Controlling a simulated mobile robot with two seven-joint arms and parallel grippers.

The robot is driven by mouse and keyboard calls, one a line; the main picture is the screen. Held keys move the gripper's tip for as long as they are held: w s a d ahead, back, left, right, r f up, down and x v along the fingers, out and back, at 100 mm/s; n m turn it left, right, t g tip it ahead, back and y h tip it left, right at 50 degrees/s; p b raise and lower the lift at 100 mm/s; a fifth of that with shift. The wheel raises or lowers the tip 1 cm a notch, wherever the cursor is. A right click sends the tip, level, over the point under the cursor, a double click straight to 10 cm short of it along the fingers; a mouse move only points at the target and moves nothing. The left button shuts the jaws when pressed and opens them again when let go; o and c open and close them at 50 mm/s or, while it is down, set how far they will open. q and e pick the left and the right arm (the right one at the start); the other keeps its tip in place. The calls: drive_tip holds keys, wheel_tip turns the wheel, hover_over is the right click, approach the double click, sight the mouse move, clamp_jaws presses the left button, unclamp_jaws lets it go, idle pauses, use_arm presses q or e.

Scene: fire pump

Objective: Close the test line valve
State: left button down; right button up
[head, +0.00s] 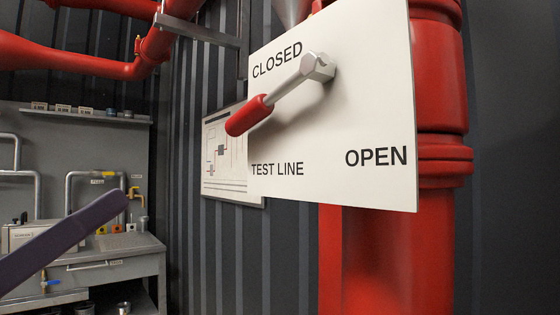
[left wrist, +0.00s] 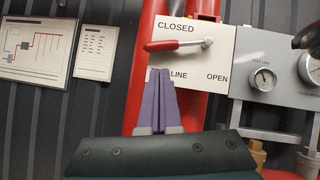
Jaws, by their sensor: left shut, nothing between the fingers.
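The test line valve lever has a red grip (head: 249,115) and a grey metal arm on a pivot at the upper part of a white panel (head: 340,160). The lever points left and toward the camera, with its grip below the word CLOSED; OPEN is printed lower right. In the left wrist view the grip (left wrist: 173,45) points left from its pivot, just under CLOSED. My left gripper (head: 115,202) shows as a purple finger at lower left, apart from the lever. In the left wrist view its fingers (left wrist: 160,75) are together and empty, below the grip in the picture. My right gripper is out of view.
A thick red pipe (head: 385,260) stands behind the panel. A grey gauge panel (left wrist: 270,100) is right of it. A diagram board (head: 233,160) hangs on the corrugated wall. A workbench (head: 110,265) stands at the left; red pipes (head: 80,62) run above it.

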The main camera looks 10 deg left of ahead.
use_arm(q)
drive_tip(key=p, duration=0.4)
approach(238, 123)
drive_tip(key=x, duration=0.5)
drive_tip(key=shift+r, duration=0.35)
drive_tip(key=shift+w+d+r, duration=0.25)
drive_tip(key=shift+w+d, duration=0.15)
drive_tip(key=shift+w, duration=0.25)
